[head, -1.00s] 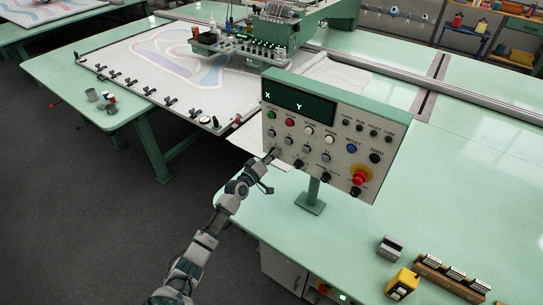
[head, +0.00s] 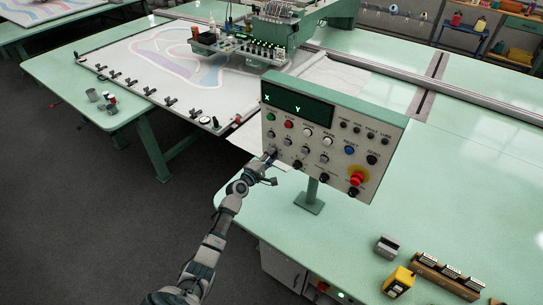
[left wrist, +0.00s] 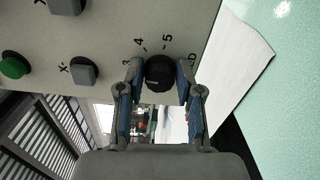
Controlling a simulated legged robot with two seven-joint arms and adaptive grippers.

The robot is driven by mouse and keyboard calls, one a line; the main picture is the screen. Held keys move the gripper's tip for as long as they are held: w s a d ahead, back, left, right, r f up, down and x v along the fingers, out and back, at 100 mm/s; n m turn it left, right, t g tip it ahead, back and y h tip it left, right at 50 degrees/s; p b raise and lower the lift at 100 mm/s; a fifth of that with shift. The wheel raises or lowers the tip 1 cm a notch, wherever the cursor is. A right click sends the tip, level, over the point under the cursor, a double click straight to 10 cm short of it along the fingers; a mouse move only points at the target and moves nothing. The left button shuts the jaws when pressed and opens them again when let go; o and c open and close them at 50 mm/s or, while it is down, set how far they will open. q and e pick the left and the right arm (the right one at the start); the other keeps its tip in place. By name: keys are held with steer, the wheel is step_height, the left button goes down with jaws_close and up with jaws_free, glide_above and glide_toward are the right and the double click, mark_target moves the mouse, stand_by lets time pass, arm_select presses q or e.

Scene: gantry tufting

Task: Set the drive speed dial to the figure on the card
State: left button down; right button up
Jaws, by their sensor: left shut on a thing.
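The control panel (head: 330,135) stands on a post on the green table, with a dark display reading X and Y. My left gripper (head: 270,158) is at the panel's lower left corner. In the left wrist view a black dial (left wrist: 158,74) sits between the fingers (left wrist: 159,80) of my left gripper, which is shut on it. No figure card can be made out. My right gripper is not in view.
Grey square buttons (left wrist: 85,73) and a green button (left wrist: 14,66) lie beside the dial. A red stop button (head: 356,180) is at the panel's right. A blank-looking white sheet (left wrist: 236,70) lies on the table behind. A yellow device (head: 398,282) stands on the table at lower right.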

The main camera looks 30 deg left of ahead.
arm_select(q)
steer(key=shift+a+n, duration=0.1)
steer(key=shift+n, duration=0.4)
steer(key=c, duration=0.7)
jaws_free()
steer(key=shift+f, duration=0.1)
steer(key=shift+c, duration=0.2)
steer(key=shift+a, duration=0.15)
steer(key=s+a, duration=0.1)
steer(key=s, duration=1)
steer(key=shift+s+a+f, duration=0.15)
steer(key=shift+s, duration=0.25)
